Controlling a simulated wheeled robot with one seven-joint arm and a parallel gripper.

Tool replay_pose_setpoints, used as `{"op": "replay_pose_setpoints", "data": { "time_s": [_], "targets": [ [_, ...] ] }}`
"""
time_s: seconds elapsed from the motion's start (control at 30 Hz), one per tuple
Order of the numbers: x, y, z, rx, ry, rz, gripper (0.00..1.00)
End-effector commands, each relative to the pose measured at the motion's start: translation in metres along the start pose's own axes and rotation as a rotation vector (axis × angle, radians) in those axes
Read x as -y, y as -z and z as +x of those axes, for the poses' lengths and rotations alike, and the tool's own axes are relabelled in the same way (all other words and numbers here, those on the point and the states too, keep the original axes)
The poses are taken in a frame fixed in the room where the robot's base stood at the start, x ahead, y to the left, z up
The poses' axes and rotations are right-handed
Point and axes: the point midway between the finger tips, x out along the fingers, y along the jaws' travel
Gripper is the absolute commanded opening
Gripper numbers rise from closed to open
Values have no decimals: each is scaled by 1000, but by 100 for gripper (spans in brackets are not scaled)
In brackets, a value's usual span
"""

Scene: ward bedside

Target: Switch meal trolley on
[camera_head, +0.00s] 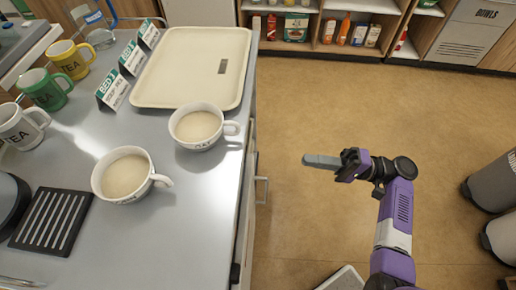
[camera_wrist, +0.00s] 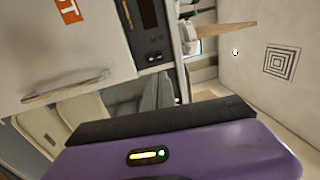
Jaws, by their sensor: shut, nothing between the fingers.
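The meal trolley, as I take it, is the grey metal unit (camera_head: 200,235) filling the left of the head view, with a handle (camera_head: 262,190) on its right side. My gripper (camera_head: 309,160) is shut and empty, to the right of the trolley and apart from it, pointing left. The wrist view is tilted. It shows a pale door with an orange label (camera_wrist: 70,10) partly reading "OT" and a bar handle (camera_wrist: 65,87). Beside the door is a dark control panel (camera_wrist: 150,32) with a small display and small controls. I cannot read its state.
On the trolley top are a cream tray (camera_head: 160,103), two soup cups (camera_head: 127,196) (camera_head: 197,145), bed cards (camera_head: 113,90) and several tea mugs (camera_head: 45,97). Shelves (camera_head: 330,48) stand behind, bins (camera_head: 492,185) at right. The floor (camera_head: 300,110) between is clear.

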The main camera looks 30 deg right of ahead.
Motion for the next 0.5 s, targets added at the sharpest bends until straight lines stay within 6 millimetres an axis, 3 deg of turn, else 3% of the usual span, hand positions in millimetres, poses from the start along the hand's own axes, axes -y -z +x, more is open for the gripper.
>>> {"op": "replay_pose_setpoints", "data": {
  "time_s": [0.27, 0.5],
  "targets": [
    [0, 0, 3, -1, -2, 0, 0],
    [1, -1, 33, 3, -3, 2, 0]
  ]
}}
